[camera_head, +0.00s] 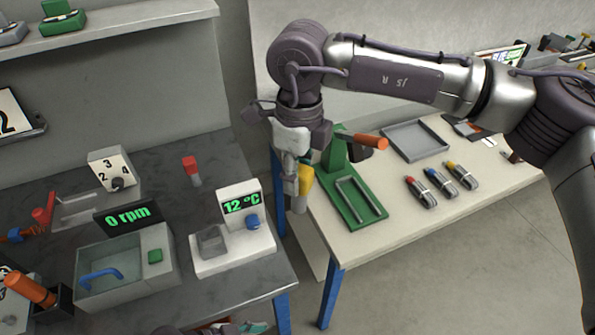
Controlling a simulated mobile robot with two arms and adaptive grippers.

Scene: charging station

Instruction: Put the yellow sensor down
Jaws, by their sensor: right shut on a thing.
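My right gripper (291,172) hangs down at the left edge of the light table and is shut on the yellow sensor (305,178). The sensor has a yellow body, and a grey cylindrical part shows below it. The gripper partly covers it. It is in the air beside the green stand, in front of the gap between the two tables; whether it touches the stand I cannot tell. My left gripper is not in view.
The green stand (357,203) with an orange handle stands on the light table (425,222). Red, blue and yellow-tipped tools (461,176) and a grey tray (416,141) lie to its right. A 12 °C device (233,249) and a 0 rpm basin (125,268) stand on the dark table.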

